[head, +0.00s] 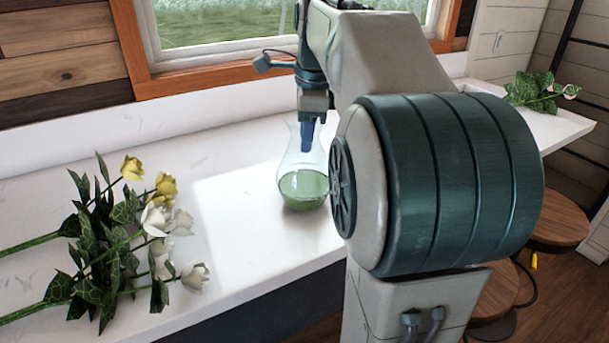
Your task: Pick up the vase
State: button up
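The vase (302,187) is clear glass with green liquid in its round lower part. My arm covers the area just right of the vase. I cannot tell whether the fingers touch the glass or how far apart they are.
Yellow and white flowers (160,215) with leafy stems lie on the counter at the left. A window (215,22) is behind the counter. More greenery (535,92) lies at the far right end. Wooden stools (556,218) stand at the right. Counter between flowers and vase is clear.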

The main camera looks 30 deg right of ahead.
grip_shut()
jog(key=shift+s+f, duration=0.1)
dwell(1.3)
